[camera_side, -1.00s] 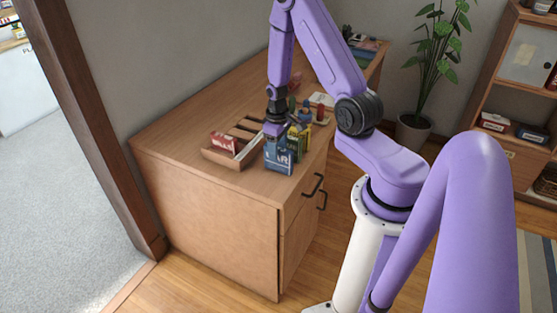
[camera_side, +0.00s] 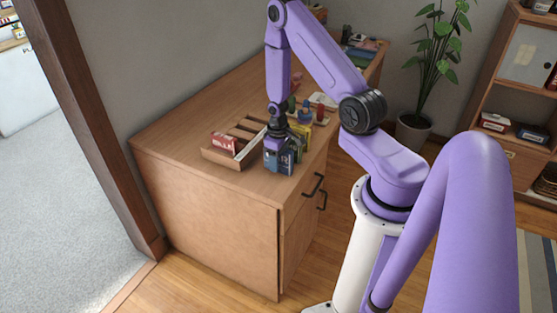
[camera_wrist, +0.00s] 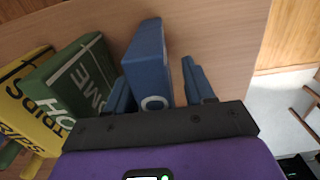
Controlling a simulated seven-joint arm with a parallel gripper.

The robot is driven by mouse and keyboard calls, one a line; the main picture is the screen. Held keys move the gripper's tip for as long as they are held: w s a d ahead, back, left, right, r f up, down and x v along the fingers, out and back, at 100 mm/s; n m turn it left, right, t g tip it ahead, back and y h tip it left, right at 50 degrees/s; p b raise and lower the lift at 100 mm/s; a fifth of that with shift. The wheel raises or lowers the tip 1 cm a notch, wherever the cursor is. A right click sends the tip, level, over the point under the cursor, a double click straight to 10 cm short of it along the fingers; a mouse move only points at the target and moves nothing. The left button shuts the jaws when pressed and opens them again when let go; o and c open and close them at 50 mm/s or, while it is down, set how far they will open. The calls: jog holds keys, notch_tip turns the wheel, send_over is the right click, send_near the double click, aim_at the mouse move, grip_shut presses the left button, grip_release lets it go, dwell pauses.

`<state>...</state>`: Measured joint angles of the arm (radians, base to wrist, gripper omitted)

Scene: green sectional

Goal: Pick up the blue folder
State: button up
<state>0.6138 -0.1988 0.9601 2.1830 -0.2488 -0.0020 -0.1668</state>
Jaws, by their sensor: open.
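The blue folder (camera_side: 289,160) stands upright near the front right edge of the wooden cabinet top, with white lettering partly visible. My gripper (camera_side: 276,158) is down at the folder in the side view and covers part of it. In the wrist view the blue folder (camera_wrist: 149,58) stands between the two bluish fingers of my gripper (camera_wrist: 160,88), one on each side. The fingers are open, with a visible gap on the folder's right side. The left finger is close to the folder; I cannot tell whether it touches.
A green folder (camera_wrist: 75,80) and a yellow folder (camera_wrist: 30,95) stand left of the blue one in the wrist view. The cabinet top (camera_side: 165,135) is clear at far left.

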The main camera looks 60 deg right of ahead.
grip_shut()
jog(key=shift+r, duration=0.2)
notch_tip(320, 180, up, 9)
jog(key=shift+w+r, duration=0.1)
jog(key=shift+r, duration=0.1)
jog(key=w+d, duration=0.1)
jog(key=w, duration=0.8)
jog(key=w+d, duration=0.2)
jog(key=w, duration=0.7)
jog(key=shift+w+d+r, duration=0.25)
jog(key=shift+w+r, duration=0.05)
jog(key=shift+w, duration=0.1)
